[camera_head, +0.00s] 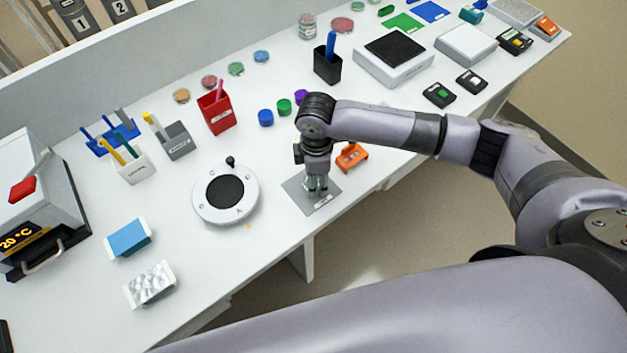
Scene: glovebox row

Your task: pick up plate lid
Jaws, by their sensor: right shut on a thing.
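My right gripper (317,188) points straight down over a grey mat (296,194) with a small white label, near the table's front edge. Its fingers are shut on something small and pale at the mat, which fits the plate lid. The wrist and fingers hide most of it, so its outline is not clear. I cannot tell whether it touches the mat or is raised. My left gripper is not in view.
An orange rack (351,157) stands close to the right of the gripper. A round white device with a dark disc (226,190) is to the left. Blue (265,118), green and purple caps lie behind.

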